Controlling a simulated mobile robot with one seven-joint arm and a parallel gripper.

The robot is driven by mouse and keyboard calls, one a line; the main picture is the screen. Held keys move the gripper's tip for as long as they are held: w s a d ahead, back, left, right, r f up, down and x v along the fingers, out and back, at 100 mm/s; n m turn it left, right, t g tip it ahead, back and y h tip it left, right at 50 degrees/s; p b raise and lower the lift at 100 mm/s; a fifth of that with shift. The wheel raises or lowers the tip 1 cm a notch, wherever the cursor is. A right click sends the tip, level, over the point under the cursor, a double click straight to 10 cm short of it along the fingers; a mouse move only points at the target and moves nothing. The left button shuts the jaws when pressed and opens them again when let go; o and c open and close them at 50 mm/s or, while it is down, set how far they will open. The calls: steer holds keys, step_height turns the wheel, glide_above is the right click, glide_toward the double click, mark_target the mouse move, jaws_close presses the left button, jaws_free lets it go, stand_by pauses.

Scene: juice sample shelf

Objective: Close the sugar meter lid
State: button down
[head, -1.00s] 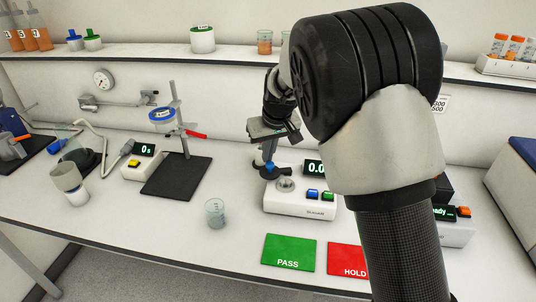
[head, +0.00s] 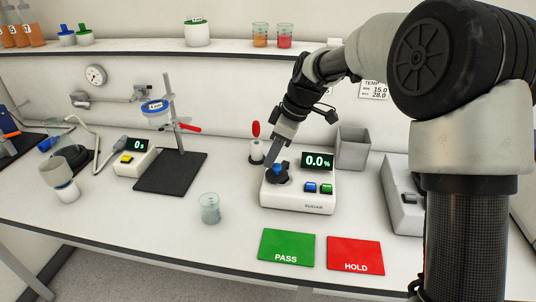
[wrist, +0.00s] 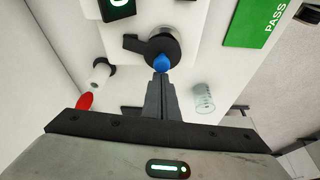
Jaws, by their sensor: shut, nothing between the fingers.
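The sugar meter (head: 298,203) is a white box on the bench, with a display reading 0.0% and blue and green buttons. My gripper (head: 271,163) is shut and empty, tips at the knob. The tips also show in the wrist view (wrist: 160,78); I cannot tell if they touch the knob.
A red-topped tool (head: 256,140) in a white holder stands close behind the meter's left side. A grey bin (head: 353,149) is behind right. A beaker (head: 210,208) stands left; green PASS (head: 287,247) and red HOLD (head: 355,254) mats lie in front.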

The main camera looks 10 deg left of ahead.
steer(key=shift+s+d+n+g, duration=0.3)
steer(key=shift+d+n, duration=0.25)
steer(key=shift+n, duration=0.45)
steer(key=shift+d, duration=0.3)
steer(key=shift+s, duration=0.1)
